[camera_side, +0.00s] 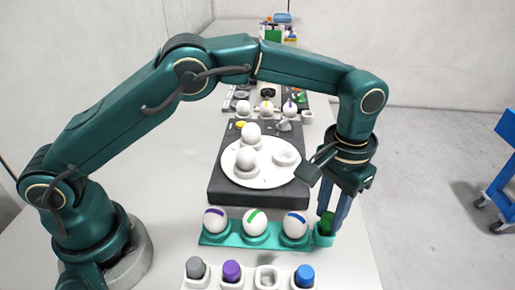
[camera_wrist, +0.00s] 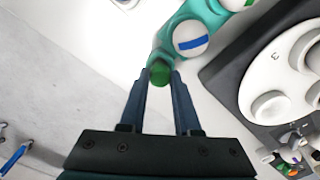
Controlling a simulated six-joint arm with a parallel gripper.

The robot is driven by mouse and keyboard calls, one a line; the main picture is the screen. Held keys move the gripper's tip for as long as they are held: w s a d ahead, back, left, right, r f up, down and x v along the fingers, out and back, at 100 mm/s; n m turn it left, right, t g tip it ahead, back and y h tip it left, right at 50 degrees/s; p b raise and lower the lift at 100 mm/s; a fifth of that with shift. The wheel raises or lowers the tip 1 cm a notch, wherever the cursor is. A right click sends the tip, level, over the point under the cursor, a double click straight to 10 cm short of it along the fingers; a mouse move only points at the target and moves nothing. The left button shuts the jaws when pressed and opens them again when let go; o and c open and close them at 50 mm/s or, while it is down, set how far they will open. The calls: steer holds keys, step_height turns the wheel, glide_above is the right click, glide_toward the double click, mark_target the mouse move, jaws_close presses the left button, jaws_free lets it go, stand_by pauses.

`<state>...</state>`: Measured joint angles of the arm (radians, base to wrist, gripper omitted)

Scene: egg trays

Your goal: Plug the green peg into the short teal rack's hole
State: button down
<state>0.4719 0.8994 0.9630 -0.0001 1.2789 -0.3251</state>
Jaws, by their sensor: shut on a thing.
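The green peg (camera_side: 326,222) is upright between the fingertips of my gripper (camera_side: 334,208), which is shut on it. It also shows between the fingers (camera_wrist: 160,80) in the wrist view as a dark green cylinder (camera_wrist: 159,70). The teal rack (camera_side: 274,243) carries three white eggs with purple, green and blue stripes. The peg stands at the round teal socket (camera_side: 323,240) on the rack's right end. Its lower part is hidden, and I cannot tell how deep it sits. In the wrist view the teal rack (camera_wrist: 208,8) runs up from the peg.
In front, a white rack (camera_side: 250,285) holds grey, purple and blue pegs and has one empty hole (camera_side: 267,275). Behind, a dark block (camera_side: 222,190) bears a white round plate (camera_side: 265,181) with two eggs. The table right of the socket is clear.

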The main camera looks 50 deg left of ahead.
steer(key=shift+f, duration=0.65)
stand_by(0.6)
steer(key=c, duration=0.5)
jaws_free()
steer(key=shift+c, duration=0.2)
steer(key=shift+r, duration=0.1)
steer(key=shift+r, duration=2.5)
steer(key=shift+r, duration=2)
